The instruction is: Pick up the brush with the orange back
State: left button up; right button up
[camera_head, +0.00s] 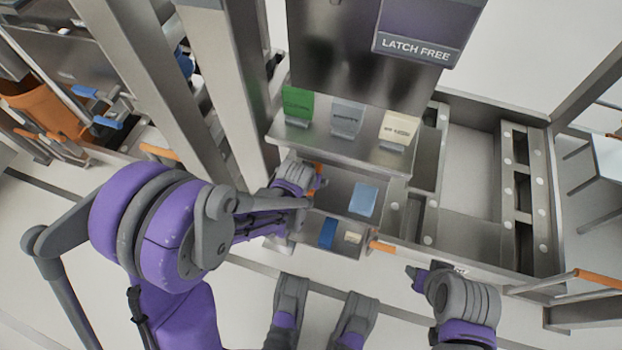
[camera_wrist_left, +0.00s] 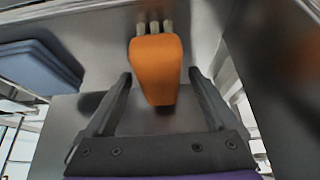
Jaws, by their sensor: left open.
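The brush with the orange back (camera_wrist_left: 157,68) lies in a metal compartment in the left wrist view, with several pale stubs at its far end. In the head view a small orange patch (camera_head: 319,176) beside my left gripper is probably this brush, mostly hidden by the gripper. My left gripper (camera_wrist_left: 160,75) is open, with one finger on each side of the brush. Gaps show between the brush and both fingers. In the head view my right gripper (camera_head: 425,274) is at the lower right, away from the brush; its jaw opening is unclear.
A light blue block (camera_head: 363,199) lies right of my left gripper. A dark blue piece (camera_head: 327,233) and a cream piece (camera_head: 352,238) sit in the front tray. A shelf (camera_head: 340,148) with green, grey and cream items stands behind. A metal post (camera_head: 232,90) rises at left.

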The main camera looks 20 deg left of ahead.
pick_arm(q)
grip_shut()
jog(key=shift+r, duration=0.1)
dwell(0.3)
jog(key=shift+r, duration=0.2)
jog(key=shift+s+r+p, duration=0.2)
jog(key=shift+r+p, duration=0.5)
jog(key=shift+r, duration=0.2)
jog(key=s, duration=1.7)
jog(key=shift+s+a+f, duration=0.2)
jog(key=shift+s+a, duration=0.1)
jog(key=shift+s, duration=0.05)
